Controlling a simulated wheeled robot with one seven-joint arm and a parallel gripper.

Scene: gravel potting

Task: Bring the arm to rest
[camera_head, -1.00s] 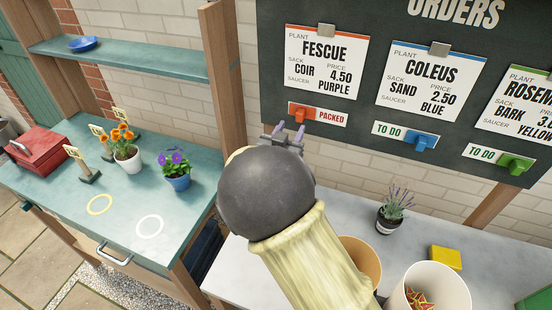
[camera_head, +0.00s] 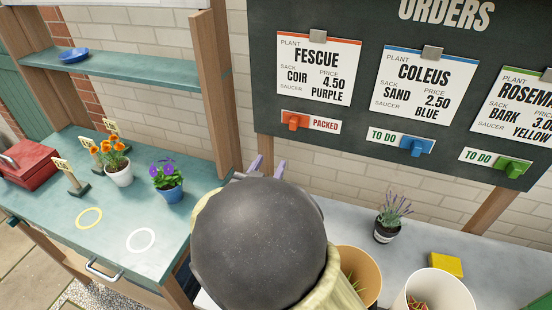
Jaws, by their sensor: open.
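My gripper (camera_head: 266,168) shows only as two purple fingertips, apart from each other, just beyond the dark round joint of my arm. The rest of the gripper is hidden behind that joint. It is open, and nothing shows between the fingertips. It is in front of the brick wall, below the left end of the orders board (camera_head: 390,90). My arm fills the lower middle of the view and hides part of the grey worktop.
On the green bench (camera_head: 110,235) stand a purple-flowered blue pot (camera_head: 168,190), an orange-flowered white pot (camera_head: 118,173) and a red box (camera_head: 28,168). On the grey worktop (camera_head: 345,225) are a lavender pot (camera_head: 388,232), a yellow block (camera_head: 445,265) and two larger containers (camera_head: 362,272) (camera_head: 435,290).

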